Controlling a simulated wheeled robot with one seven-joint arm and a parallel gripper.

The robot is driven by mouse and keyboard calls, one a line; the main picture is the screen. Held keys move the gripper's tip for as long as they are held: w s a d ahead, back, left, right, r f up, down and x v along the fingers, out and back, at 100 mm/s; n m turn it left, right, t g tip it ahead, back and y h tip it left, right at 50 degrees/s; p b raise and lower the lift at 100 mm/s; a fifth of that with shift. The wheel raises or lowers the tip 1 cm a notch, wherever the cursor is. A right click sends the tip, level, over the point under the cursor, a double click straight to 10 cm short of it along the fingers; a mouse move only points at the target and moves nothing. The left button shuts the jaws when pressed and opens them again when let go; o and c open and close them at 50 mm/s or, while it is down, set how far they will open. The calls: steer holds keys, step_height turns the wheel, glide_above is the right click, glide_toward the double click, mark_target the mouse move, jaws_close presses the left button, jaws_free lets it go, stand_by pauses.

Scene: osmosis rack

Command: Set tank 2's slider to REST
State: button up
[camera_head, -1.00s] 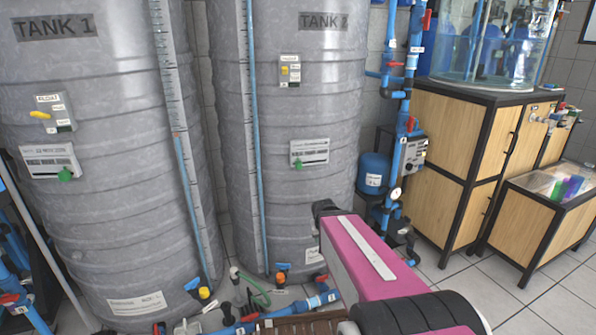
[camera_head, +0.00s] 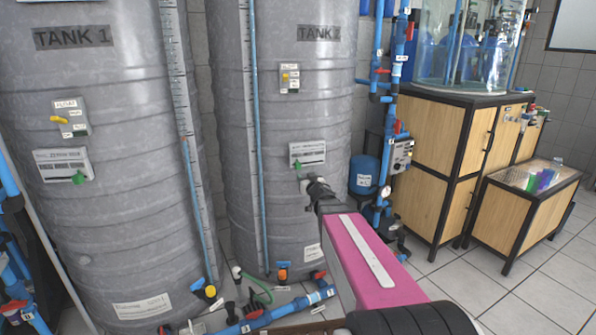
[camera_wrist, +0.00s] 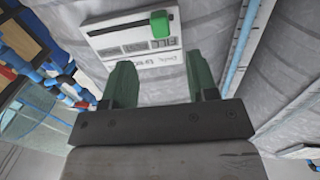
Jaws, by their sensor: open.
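Tank 2 (camera_head: 283,120) is the grey ribbed tank in the middle of the head view. Its white slider panel (camera_head: 308,153) has a dark slot and a green knob (camera_head: 297,166) near the left end. My gripper (camera_head: 318,185) is just below the panel in the head view. In the wrist view its two green fingers (camera_wrist: 163,78) stand apart with nothing between them, short of the knob.
Tank 1 (camera_head: 95,190) stands at left with a similar panel (camera_head: 62,165). A yellow-handled box (camera_head: 289,77) is higher on tank 2. Blue pipes (camera_head: 385,130) and a blue vessel (camera_head: 363,174) stand right of tank 2. Valves and hoses (camera_head: 255,310) lie low in front.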

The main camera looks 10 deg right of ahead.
mark_target(299, 169)
steer(key=w, duration=0.3)
steer(key=w+a, duration=0.1)
steer(key=w, duration=0.6)
steer(key=shift+w+a, duration=0.15)
steer(key=shift+a, duration=0.15)
